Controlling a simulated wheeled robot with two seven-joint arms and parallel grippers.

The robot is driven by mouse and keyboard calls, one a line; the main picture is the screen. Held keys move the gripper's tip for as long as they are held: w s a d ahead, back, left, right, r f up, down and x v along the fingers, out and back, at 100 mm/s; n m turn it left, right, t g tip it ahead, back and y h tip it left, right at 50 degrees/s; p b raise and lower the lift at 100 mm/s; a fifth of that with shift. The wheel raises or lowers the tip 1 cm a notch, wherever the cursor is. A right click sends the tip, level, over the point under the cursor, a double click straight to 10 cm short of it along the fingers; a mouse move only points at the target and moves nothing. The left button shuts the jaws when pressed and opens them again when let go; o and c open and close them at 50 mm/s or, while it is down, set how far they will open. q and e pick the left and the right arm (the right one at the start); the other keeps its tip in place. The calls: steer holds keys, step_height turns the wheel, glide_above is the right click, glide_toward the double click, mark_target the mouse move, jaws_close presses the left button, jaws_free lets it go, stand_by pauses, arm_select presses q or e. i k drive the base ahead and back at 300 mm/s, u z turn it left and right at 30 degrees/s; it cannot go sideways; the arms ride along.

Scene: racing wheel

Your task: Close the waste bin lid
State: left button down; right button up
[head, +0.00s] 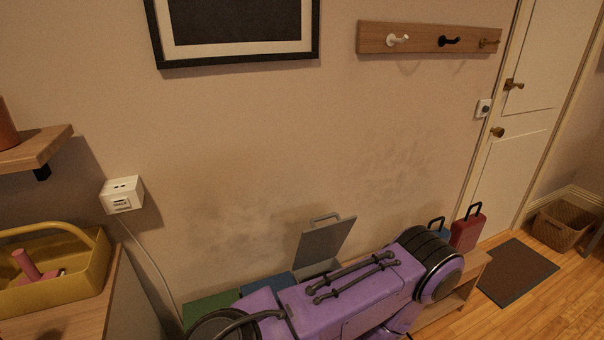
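A grey waste bin lid (325,241) with a bar handle stands raised and tilted near the wall, low in the middle of the head view. A little of the bin's light grey top (318,269) shows under it; the rest is hidden behind my large purple arm link. To its left, a blue top (262,286) and a green top (209,307) lie flat and are partly covered by my arm. Neither of my gripper's fingers shows; both grippers are out of the picture.
A wooden bench (462,292) stands right of my arm, with a red case (467,229) and a blue case (437,226) behind. A yellow basket (62,272) sits on a cabinet at left. A dark mat (515,271) lies on open floor by the door (533,95).

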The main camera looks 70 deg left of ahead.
mark_target(316, 244)
steer(key=u, duration=1.35)
steer(key=i, duration=0.1)
